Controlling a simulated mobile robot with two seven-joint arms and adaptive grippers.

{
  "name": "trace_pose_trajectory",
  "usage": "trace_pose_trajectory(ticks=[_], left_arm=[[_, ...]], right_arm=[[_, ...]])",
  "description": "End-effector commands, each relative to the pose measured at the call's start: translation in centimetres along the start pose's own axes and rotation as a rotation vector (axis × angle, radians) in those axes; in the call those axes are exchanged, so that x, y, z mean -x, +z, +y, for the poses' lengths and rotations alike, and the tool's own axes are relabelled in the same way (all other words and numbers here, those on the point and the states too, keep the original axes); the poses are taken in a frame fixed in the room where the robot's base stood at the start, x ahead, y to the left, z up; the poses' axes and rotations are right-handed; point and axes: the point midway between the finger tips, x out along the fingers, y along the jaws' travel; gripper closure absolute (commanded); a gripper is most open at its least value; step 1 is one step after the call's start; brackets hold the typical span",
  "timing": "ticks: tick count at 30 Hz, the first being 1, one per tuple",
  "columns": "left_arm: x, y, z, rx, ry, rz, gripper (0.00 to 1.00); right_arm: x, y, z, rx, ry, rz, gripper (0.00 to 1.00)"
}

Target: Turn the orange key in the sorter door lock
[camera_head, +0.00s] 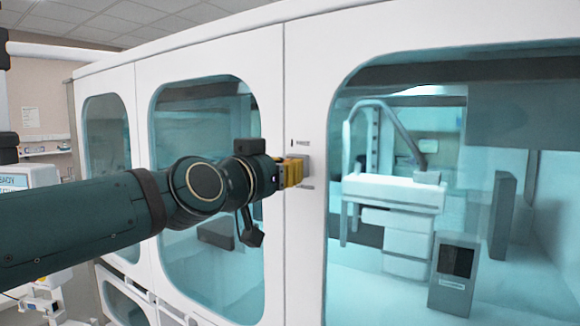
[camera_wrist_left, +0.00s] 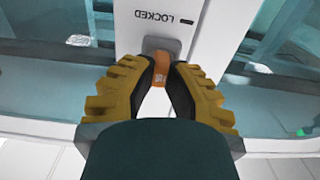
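The orange key (camera_wrist_left: 161,68) sits in the grey lock plate (camera_wrist_left: 162,44) on the white door frame, below the word LOCKED in the left wrist view. My left gripper (camera_wrist_left: 160,66) is at the key, with its yellow ridged fingers on either side and their tips close to it. The fingers look closed in on the key, but whether they press on it is hard to tell. In the head view my left gripper (camera_head: 294,171) reaches the lock plate (camera_head: 305,166) and hides the key. My right gripper is in neither view.
The sorter is a long white cabinet with glass doors; a large window (camera_head: 400,180) lies right of the lock and another window (camera_head: 205,130) left of it. Machinery stands behind the glass. My left arm spans the left half of the head view.

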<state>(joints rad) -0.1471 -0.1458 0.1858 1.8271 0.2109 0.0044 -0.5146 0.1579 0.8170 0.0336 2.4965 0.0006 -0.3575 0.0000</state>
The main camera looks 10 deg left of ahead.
Motion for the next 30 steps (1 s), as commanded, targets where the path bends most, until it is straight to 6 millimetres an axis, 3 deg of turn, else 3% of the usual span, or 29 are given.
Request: trace_pose_trajectory(ticks=[8,15,24,30], left_arm=[[0.00,-0.03,0.00,0.009,0.000,0.001,1.00],[0.00,-0.03,-0.01,0.259,0.000,0.001,1.00],[0.00,-0.05,0.00,0.290,0.000,0.001,1.00],[0.00,-0.05,-0.02,0.511,0.000,0.001,1.00]], right_arm=[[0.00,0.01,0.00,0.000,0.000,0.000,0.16],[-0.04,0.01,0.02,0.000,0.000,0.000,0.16],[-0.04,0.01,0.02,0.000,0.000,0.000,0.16],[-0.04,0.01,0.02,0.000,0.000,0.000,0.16]])
